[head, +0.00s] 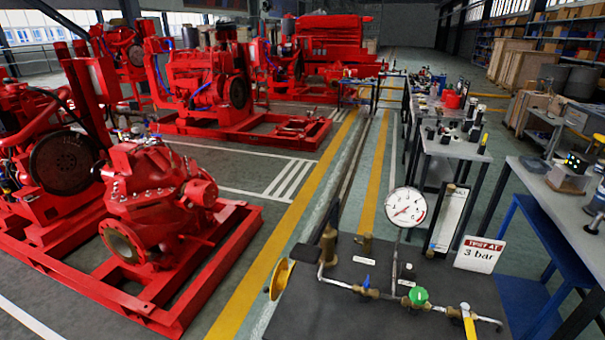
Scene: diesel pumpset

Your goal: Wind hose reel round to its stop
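A yellow round wheel-like part (280,277), seen nearly edge-on, sits at the left edge of the dark bench top (335,305). It may be the hose reel, but I cannot tell. No hose or stop shows clearly on it. The bench carries a brass and steel pipe line with a green knob (418,296), a yellow-handled valve (469,325) and a round white dial gauge (406,207) on a stem. Neither of my grippers shows in the head view.
A sign (480,254) reading "3 bar" stands at the bench's back right. Red pump sets (155,210) fill the floor on the left. Side tables (560,190) with small items stand on the right. A yellow-striped aisle (300,200) runs clear between.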

